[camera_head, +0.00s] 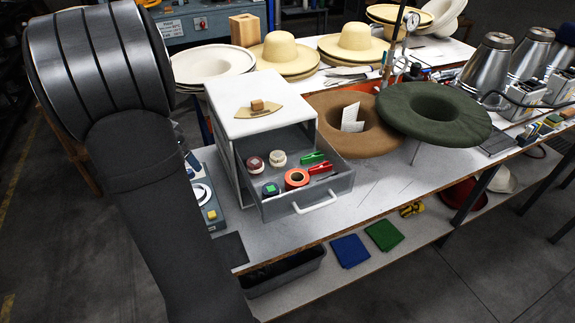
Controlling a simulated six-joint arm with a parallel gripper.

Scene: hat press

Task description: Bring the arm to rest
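My arm shows as a thick dark link (165,220) that rises from the bottom left to a large ribbed joint (97,72) at the upper left. It stands to the left of the workbench and covers part of the bench's left end. My gripper is not in view, so I cannot see whether it holds anything. A white drawer cabinet (262,100) stands on the bench, and its grey drawer (338,184) is pulled open. The drawer holds an orange tape roll (296,179), a green clip (312,158), a red clip (321,168) and other small items.
Straw hats (285,52) stand behind, metal cylinders (490,65) at right. Folded blue (350,250) and green (384,234) cloths lie on the lower shelf. Floor at front right is clear.

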